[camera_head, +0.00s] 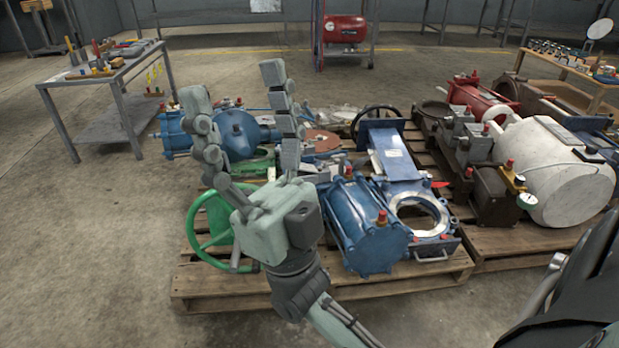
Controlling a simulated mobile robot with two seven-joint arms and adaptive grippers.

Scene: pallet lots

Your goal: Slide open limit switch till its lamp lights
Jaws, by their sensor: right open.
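My right gripper (233,86) is open and empty, its two fingers pointing up and spread wide. It is in front of the valve parts on the near pallet (225,290). I cannot pick out the limit switch for sure. Small red-topped fittings sit on several parts, one on the blue cylinder (360,235) to the right of my gripper; whether any is a lamp, or lit, I cannot tell. A blue slide valve (395,165) with a round opening lies beside the cylinder. My gripper and wrist hide part of the pallet load. My left gripper is not in view.
A green handwheel (193,232) stands close left of my right wrist. A second pallet (500,240) at right holds a white cylinder (545,165) and a red one (480,98). Tool tables (120,78) stand at the back left and right. The floor at left is clear.

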